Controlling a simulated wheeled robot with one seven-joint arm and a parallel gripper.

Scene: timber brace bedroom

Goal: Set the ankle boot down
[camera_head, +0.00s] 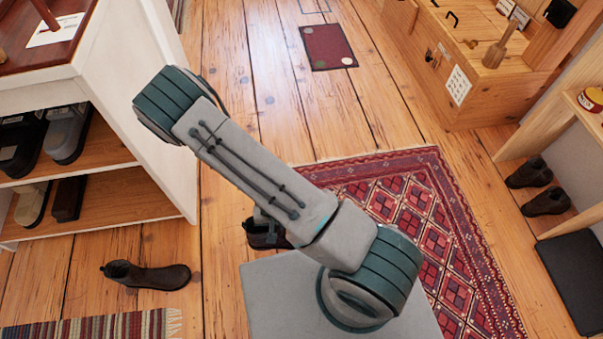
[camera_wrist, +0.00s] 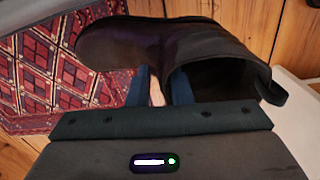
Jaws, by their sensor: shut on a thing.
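My gripper (camera_wrist: 158,88) is shut on a dark ankle boot (camera_wrist: 130,45), with its two blue-grey fingers against the boot's side. In the wrist view the boot's toe points left and its open top faces right, toward me. In the head view the held boot (camera_head: 262,239) shows partly behind my arm, by the left edge of the red rug (camera_head: 440,190). I cannot tell whether its sole touches the floor.
A white shoe shelf (camera_head: 125,190) holding several shoes stands at the left. A striped mat (camera_head: 90,328) lies at the lower left. A pair of dark boots (camera_head: 530,172) stands by a wooden shelf at the right. A wooden chest (camera_head: 480,80) is behind. Plank floor (camera_head: 225,220) between shelf and rug is bare.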

